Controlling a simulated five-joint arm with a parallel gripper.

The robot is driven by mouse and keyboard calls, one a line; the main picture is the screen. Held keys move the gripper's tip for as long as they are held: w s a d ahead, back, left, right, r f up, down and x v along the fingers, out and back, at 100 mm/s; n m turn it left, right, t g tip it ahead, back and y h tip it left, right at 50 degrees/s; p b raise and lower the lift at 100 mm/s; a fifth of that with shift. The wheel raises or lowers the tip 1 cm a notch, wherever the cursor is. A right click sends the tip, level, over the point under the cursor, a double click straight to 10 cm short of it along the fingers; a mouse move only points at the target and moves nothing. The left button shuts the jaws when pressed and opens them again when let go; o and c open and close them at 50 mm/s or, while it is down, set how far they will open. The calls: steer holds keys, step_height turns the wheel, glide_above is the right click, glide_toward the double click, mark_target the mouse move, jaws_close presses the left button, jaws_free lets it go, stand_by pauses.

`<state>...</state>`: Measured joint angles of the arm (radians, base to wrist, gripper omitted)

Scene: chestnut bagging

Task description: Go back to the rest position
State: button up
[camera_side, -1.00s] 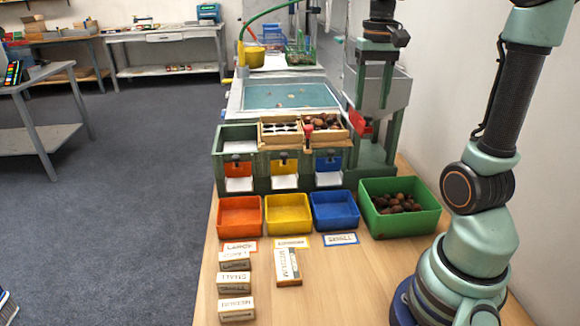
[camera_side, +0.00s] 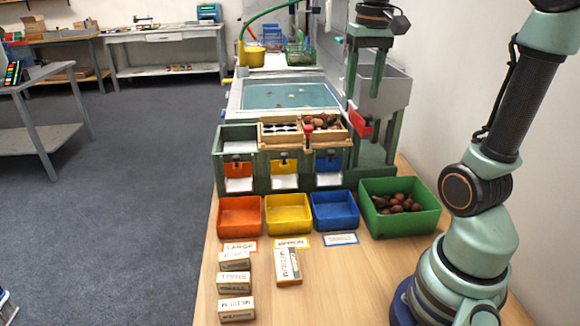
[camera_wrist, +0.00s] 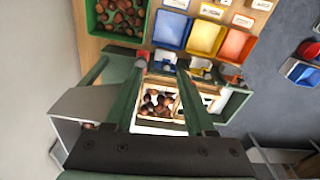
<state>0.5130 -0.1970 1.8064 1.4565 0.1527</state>
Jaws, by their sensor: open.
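My gripper (camera_side: 362,90) hangs at the upper right of the side view, in front of the grey hopper and above the green bin. It also shows in the wrist view (camera_wrist: 161,66). Its two green fingers are apart, with nothing held between them. The exact gap to the things below it is hard to judge.
A green bin (camera_side: 437,228) of chestnuts stands beside empty orange (camera_side: 240,230), yellow (camera_side: 288,228) and blue (camera_side: 334,224) bins. Behind are wooden trays (camera_side: 262,143) with chestnuts and a grey hopper (camera_side: 398,88). Small labelled boxes (camera_side: 236,310) stand in front.

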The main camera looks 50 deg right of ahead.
steer(key=a+f+n+t, duration=0.2)
steer(key=a+f+n, duration=0.1)
steer(key=a, duration=0.5)
steer(key=a+f+n+t, duration=0.3)
steer(key=a+f+n, duration=0.1)
steer(key=a, duration=0.4)
steer(key=shift+s+a+n, duration=0.15)
steer(key=shift+s+n, duration=0.1)
steer(key=shift+n, duration=0.05)
stand_by(0.5)
